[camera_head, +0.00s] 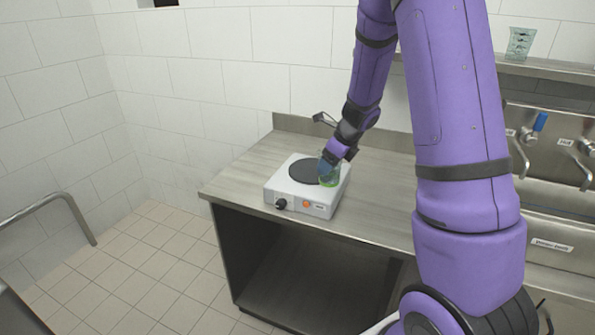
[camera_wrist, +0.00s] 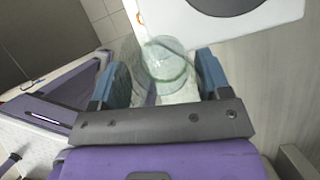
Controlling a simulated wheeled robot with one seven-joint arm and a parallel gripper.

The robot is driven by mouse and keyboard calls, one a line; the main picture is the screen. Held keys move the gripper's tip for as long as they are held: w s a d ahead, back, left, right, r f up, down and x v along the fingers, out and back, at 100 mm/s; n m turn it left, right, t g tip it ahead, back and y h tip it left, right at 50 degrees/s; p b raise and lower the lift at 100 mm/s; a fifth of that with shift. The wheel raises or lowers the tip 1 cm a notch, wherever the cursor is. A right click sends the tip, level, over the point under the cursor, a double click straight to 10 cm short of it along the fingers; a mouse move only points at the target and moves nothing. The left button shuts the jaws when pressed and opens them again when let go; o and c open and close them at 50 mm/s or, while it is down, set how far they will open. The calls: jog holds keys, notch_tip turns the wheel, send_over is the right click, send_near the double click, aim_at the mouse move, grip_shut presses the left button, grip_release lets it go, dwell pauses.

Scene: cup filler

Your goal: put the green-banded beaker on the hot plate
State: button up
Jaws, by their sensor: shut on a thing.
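The green-banded beaker (camera_head: 330,179) is clear with a green band and shows at the right side of the hot plate in the head view. In the wrist view the beaker (camera_wrist: 167,60) sits between my blue fingers. My gripper (camera_head: 328,167) is shut on it; the fingers also show in the wrist view (camera_wrist: 163,80). The hot plate (camera_head: 283,193) is a white box with a dark round disc, on the steel counter. Its white top (camera_wrist: 175,22) lies ahead of the beaker in the wrist view. I cannot tell whether the beaker touches it.
The steel counter (camera_head: 380,180) has bare room to the right of the hot plate and open space beneath. Another clear beaker (camera_head: 520,43) stands on a shelf at upper right. Taps, one with a blue handle (camera_head: 540,121), are at the right. A metal rail (camera_head: 45,207) is at the left.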

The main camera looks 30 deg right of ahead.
jog(key=shift+w+d+f, duration=0.6)
jog(key=shift+w+f, duration=0.2)
jog(key=shift+w, duration=1.85)
jog(key=shift+w+d+f, duration=0.65)
jog(key=shift+w+f, duration=0.15)
jog(key=shift+w, duration=1.8)
jog(key=shift+w+d+f, duration=0.6)
jog(key=shift+w+f, duration=0.2)
jog(key=shift+w, duration=1.85)
jog(key=shift+f, duration=0.15)
jog(key=o, duration=1)
